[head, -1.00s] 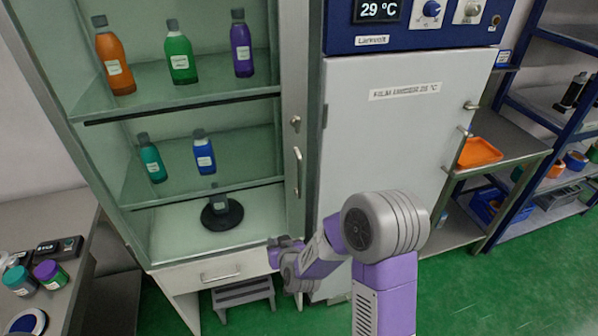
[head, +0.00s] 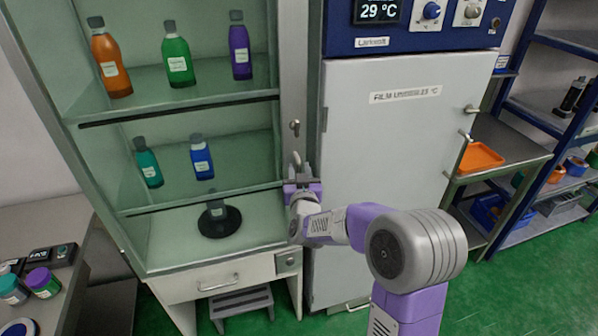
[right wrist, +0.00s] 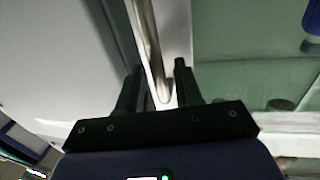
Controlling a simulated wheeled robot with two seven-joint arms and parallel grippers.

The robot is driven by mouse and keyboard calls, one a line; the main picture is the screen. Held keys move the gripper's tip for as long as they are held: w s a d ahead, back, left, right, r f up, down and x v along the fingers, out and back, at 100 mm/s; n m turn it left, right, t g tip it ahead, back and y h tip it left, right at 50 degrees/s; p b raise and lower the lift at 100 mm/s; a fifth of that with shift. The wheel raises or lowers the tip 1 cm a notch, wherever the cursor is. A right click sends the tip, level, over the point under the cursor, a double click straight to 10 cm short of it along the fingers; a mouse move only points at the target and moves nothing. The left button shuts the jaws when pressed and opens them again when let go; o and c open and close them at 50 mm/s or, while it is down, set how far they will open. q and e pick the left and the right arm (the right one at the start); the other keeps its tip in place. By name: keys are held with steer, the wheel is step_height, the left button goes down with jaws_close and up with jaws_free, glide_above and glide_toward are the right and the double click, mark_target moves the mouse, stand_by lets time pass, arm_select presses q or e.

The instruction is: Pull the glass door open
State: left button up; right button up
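The glass door (head: 180,110) of the tall cabinet is shut, with bottles visible behind it on the shelves. Its upright metal handle (head: 296,160) is on the door's right frame, below a small lock. My right gripper (head: 299,178) is at the handle's lower part and hides some of it. In the right wrist view, the handle (right wrist: 150,45) passes between the two dark fingers of the right gripper (right wrist: 158,80). The fingers are apart, with a gap visible beside the bar. My left gripper is not in view.
A drawer (head: 217,280) and a grey step stool (head: 240,306) are below the glass door. A bench (head: 50,230) with jars stands at left. Green floor is clear at right.

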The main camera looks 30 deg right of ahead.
steer(key=shift+w, duration=0.15)
steer(key=shift+c, duration=0.3)
jaws_close()
